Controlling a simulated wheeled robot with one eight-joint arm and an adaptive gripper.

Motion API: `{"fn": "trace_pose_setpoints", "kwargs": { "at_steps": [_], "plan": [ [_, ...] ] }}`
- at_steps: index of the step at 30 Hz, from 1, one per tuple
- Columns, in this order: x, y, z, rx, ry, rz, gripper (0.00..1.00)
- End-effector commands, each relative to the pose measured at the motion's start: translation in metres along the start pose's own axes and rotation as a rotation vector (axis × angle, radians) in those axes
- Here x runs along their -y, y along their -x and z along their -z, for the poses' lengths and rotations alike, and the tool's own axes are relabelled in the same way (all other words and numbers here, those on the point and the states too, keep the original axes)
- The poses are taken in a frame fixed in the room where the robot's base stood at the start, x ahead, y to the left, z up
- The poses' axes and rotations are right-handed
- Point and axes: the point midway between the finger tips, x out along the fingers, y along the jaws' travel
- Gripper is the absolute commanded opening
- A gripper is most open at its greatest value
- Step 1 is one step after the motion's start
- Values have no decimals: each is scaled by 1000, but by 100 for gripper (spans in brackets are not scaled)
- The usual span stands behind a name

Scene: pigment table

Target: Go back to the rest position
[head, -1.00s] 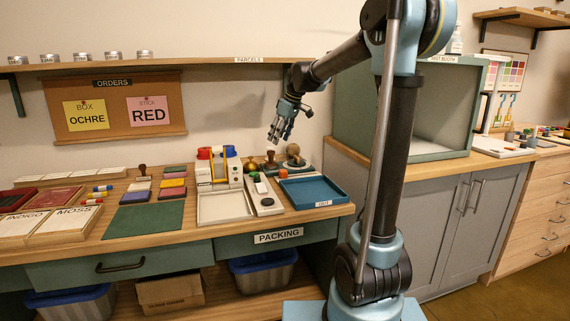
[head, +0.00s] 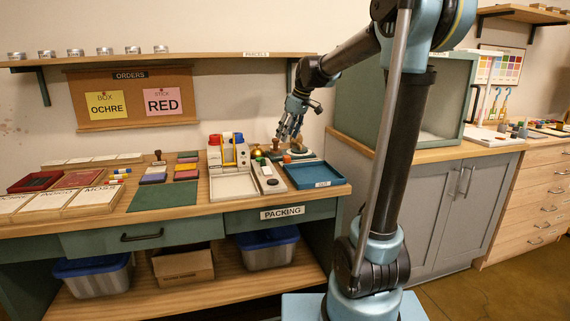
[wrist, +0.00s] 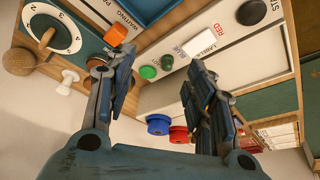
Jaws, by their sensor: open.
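My gripper (head: 290,128) hangs from my arm above the back right of the packing table (head: 230,209) in the head view, near the stamps and the blue tray. Its fingers point down and look apart from everything on the table. In the wrist view my gripper (wrist: 160,95) has its two fingers spread wide with nothing between them.
A blue OUT tray (head: 314,174) sits at the table's right end. A green mat (head: 163,196) and labelled boxes (head: 95,200) lie to the left. A shelf (head: 160,58) with several tins runs above. A green booth (head: 362,105) stands right of the table.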

Motion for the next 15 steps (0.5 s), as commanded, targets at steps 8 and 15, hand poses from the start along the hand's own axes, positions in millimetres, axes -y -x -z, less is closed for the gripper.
{"fn": "trace_pose_setpoints", "kwargs": {
  "at_steps": [8,15],
  "plan": [
    [14,9,-50,23,-92,-25,49],
    [41,12,-123,58,-231,-60,49]
  ]
}}
